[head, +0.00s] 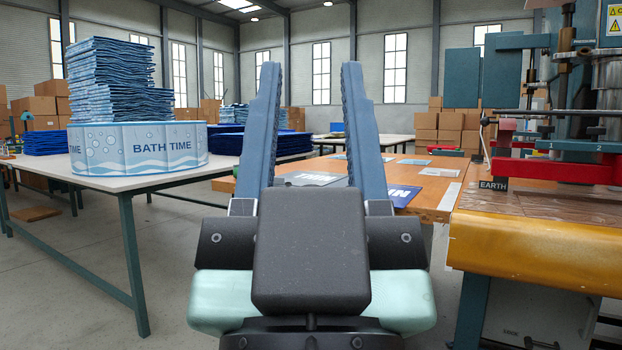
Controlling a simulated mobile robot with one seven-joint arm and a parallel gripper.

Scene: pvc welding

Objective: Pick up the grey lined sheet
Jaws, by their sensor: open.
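My gripper (310,70) fills the middle of the head view, its two long blue-grey fingers apart and empty. A grey sheet with white lettering (312,180) lies flat on the wooden table (447,192), seen between the fingers. The fingers and gripper body hide part of it, and I cannot tell whether it is lined. The gripper is in front of the sheet from this view; no contact shows. A dark blue sheet with white letters (402,195) lies right of the right finger.
Small pale blue sheets (439,172) lie farther back on the wooden table. At left, a white table (105,182) carries a "BATH TIME" band (160,149) and stacked blue sheets (118,80). At right stands a press machine (570,150) with a gold-fronted bed (530,250).

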